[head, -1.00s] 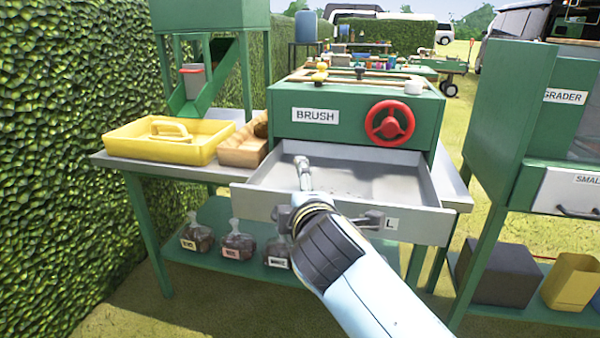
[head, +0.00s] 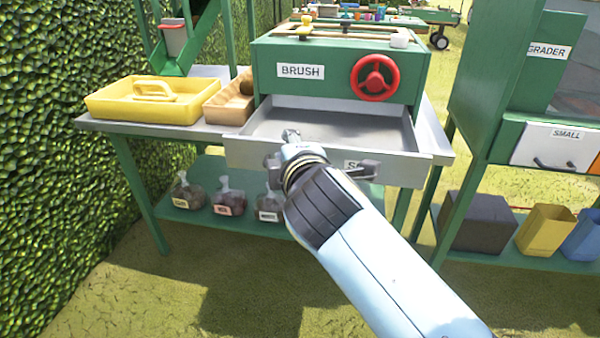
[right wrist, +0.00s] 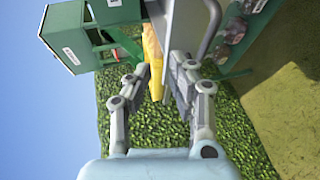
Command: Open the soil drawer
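The grey soil drawer (head: 235,152) stands pulled out beneath the green BRUSH machine (head: 335,72), with its empty-looking tray showing. My left gripper is not in view.
A yellow tray (head: 115,105) and a wooden box (head: 222,108) stand on the bench left of the drawer. Several labelled bags (head: 228,200) sit on the lower shelf. The green GRADER stand (head: 490,110) is to the right. Grass before the bench is clear.

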